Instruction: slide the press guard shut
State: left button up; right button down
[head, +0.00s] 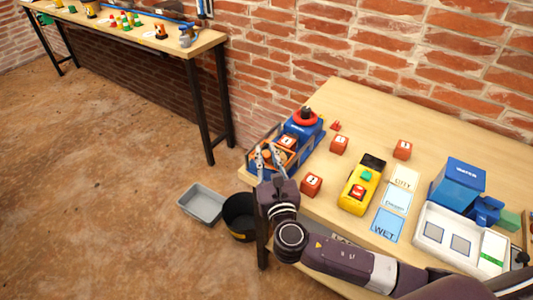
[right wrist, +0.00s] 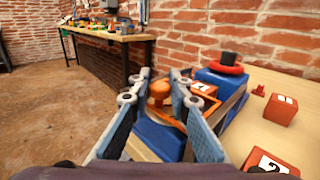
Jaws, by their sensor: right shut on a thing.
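The press (head: 303,126) is a blue block with a red ring on top, at the table's left end; it also shows in the right wrist view (right wrist: 222,80). In front of it, an orange-edged guard (right wrist: 203,106) carries a round orange knob (right wrist: 159,91). My right gripper (head: 266,153) is over this front part. In the right wrist view its fingers (right wrist: 163,80) stand on either side of the knob and are shut on it. The fingers hide part of the guard and its track. My left gripper is not in view.
Red numbered blocks (head: 311,185) stand near the press. A yellow device (head: 361,187), cards (head: 388,224), a blue box (head: 458,183) and a white tray (head: 433,246) are to the right. A grey bin (head: 203,203) and a black bucket (head: 238,214) are on the floor.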

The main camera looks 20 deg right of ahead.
jog(key=w+d, duration=0.1)
jog(key=d, duration=0.1)
jog(key=w+d, duration=0.1)
jog(key=shift+w+d, duration=0.35)
jog(key=shift+w, duration=0.05)
jog(key=c, duration=1.8)
grip_release()
jog(key=shift+a, duration=0.1)
jog(key=s+a, duration=0.1)
jog(key=s, duration=1.1)
jog(key=shift+a, duration=0.2)
